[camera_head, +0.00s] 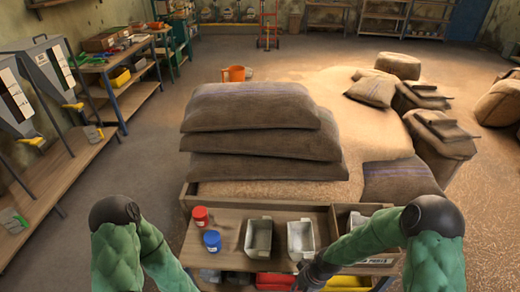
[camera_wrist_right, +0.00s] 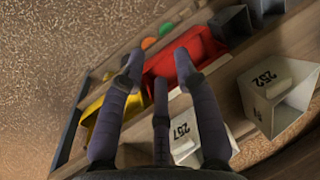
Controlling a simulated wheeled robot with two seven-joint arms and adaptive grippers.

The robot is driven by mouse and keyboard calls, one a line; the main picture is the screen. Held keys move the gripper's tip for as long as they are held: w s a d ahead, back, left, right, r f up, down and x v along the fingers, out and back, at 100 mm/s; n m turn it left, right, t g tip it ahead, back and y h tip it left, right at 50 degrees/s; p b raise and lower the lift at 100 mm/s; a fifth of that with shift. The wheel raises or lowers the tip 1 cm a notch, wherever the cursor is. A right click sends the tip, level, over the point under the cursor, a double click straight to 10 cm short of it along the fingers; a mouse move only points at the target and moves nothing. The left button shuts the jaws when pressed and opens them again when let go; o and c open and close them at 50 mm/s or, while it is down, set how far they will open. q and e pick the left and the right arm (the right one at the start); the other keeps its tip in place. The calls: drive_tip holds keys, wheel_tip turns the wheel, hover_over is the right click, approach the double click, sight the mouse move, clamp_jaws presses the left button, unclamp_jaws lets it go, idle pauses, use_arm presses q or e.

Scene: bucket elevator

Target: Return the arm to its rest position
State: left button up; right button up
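My right arm (camera_head: 372,240) reaches in from the right across the front of the wooden bench (camera_head: 225,222). In the head view its gripper is at the bottom edge and hard to make out. In the right wrist view my right gripper (camera_wrist_right: 159,68) has its dark fingers spread, with nothing between them. It points down past the bench's shelves towards a red bin (camera_wrist_right: 205,48). My left arm (camera_head: 118,240) shows at the lower left, and its gripper is out of view.
Two grey metal buckets (camera_head: 258,237) (camera_head: 300,240), a red-lidded jar (camera_head: 200,216) and a blue-lidded jar (camera_head: 212,241) stand on the bench. The wrist view shows buckets marked 252 (camera_wrist_right: 280,95) and 257 (camera_wrist_right: 184,143) near the fingers. Stacked sacks (camera_head: 260,140) lie behind.

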drive_tip(key=s+a+f, duration=0.1)
drive_tip(key=s+f, duration=0.2)
drive_tip(key=s, duration=0.2)
drive_tip(key=s+a+f+m, duration=0.1)
drive_tip(key=s+a+f, duration=0.1)
drive_tip(key=s, duration=0.3)
drive_tip(key=shift+a+f+m+t+y, duration=0.25)
drive_tip(key=shift+f+m+t+y, duration=0.05)
drive_tip(key=shift+f, duration=0.35)
drive_tip(key=shift+o, duration=0.3)
drive_tip(key=shift+a, duration=0.1)
